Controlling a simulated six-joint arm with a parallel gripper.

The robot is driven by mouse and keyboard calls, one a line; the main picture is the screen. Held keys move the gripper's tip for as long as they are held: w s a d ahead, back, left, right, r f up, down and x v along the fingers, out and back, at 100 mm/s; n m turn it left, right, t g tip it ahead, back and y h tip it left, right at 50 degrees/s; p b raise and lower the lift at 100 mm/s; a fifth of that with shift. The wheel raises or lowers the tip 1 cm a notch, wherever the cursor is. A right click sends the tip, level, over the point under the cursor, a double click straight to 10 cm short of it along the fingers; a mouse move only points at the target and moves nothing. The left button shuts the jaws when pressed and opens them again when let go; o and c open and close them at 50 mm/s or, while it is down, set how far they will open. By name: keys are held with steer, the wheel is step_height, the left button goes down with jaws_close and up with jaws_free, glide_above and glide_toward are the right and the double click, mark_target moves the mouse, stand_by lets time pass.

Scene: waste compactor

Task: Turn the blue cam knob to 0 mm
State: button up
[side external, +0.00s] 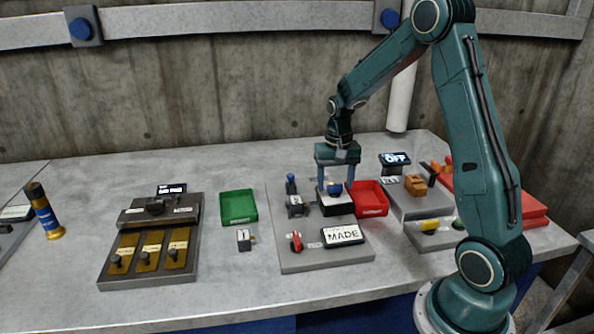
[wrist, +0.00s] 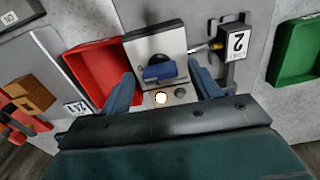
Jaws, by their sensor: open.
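The blue cam knob (wrist: 160,72) sits on a square unit with a pale top and dark sides (wrist: 172,42). In the side external view the knob (side external: 334,188) shows on top of this dark block (side external: 336,204), on a grey panel. My gripper (wrist: 166,84) is open, with one blue finger on each side of the knob and a gap to it. In the side external view my gripper (side external: 335,186) points down over the unit, its fingers beside the knob. The knob's scale cannot be read.
A red tray (side external: 370,198) stands close to the right of the unit, a green tray (side external: 238,206) to the left.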

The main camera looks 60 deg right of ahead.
mark_target(335, 184)
step_height(335, 184, up, 14)
stand_by(0.8)
steer(key=s+a+r+n+t, duration=0.1)
steer(key=s+a+r+n, duration=0.1)
steer(key=s+a+r, duration=0.3)
steer(key=s+a+r+n+t, duration=0.1)
steer(key=s+a+n+t, duration=0.15)
steer(key=a, duration=0.45)
steer(key=s+a+f+n+t, duration=0.1)
steer(key=s+a+n, duration=0.1)
steer(key=s, duration=0.4)
steer(key=s+a+f+n+t, duration=0.1)
steer(key=s+a+n, duration=0.1)
steer(key=s+a, duration=0.3)
steer(key=shift+s+a+f+n, duration=0.25)
steer(key=shift+s+f+n, duration=0.05)
steer(key=shift+s+n, duration=0.1)
stand_by(0.4)
